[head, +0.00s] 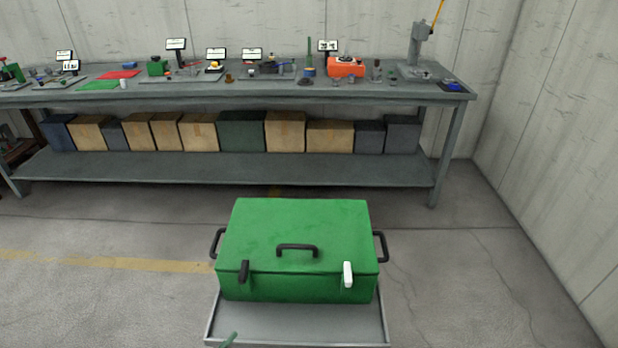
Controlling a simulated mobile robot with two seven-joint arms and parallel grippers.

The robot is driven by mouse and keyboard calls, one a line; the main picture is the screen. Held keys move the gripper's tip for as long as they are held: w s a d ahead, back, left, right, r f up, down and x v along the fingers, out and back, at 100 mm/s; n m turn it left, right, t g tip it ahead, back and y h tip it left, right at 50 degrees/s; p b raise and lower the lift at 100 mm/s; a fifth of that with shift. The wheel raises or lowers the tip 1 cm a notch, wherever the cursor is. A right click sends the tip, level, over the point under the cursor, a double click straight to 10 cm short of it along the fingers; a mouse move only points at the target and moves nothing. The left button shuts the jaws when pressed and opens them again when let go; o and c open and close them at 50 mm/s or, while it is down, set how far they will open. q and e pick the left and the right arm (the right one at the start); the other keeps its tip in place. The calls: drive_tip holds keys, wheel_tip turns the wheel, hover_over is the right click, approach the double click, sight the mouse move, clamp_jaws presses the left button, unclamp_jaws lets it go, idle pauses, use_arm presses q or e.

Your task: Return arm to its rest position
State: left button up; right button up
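Neither of my grippers nor my arms show in the head view. A closed green case (297,230) sits in front of me on a grey tray (300,325). It has a black handle (297,248) at its front and a black handle on each side. Its left front latch (244,272) is black and its right front latch (347,274) is white. A small green object (229,340), cut off by the bottom edge, shows at the tray's front left; I cannot tell what it is.
A long grey workbench (260,100) with tools, small signs and an orange object (345,67) stands along the back wall. Boxes (285,131) fill its lower shelf. A concrete wall (560,130) rises on the right. The floor on both sides of the case is clear.

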use_arm(q)
drive_tip(key=s+a+f+n+g+y, duration=0.3)
drive_tip(key=s+f, duration=0.3)
drive_tip(key=s, duration=0.3)
drive_tip(key=s+a+f+n+g+y, duration=0.2)
drive_tip(key=s+a+f+n+g, duration=0.1)
drive_tip(key=s, duration=0.6)
wheel_tip(320, 180, down, 3)
drive_tip(key=a+n, duration=0.1)
drive_tip(key=n, duration=0.1)
drive_tip(key=shift+a+n+y+p, duration=0.3)
drive_tip(key=shift+a+y+p, duration=0.05)
drive_tip(key=shift+a+y, duration=0.05)
use_arm(e)
drive_tip(key=s+d+f+n+g+h, duration=0.2)
drive_tip(key=s+d, duration=0.1)
drive_tip(key=s, duration=0.4)
drive_tip(key=shift+s+h, duration=0.2)
drive_tip(key=shift+h, duration=0.2)
use_arm(q)
drive_tip(key=shift+f, duration=0.1)
use_arm(e)
drive_tip(key=shift+f, duration=0.1)
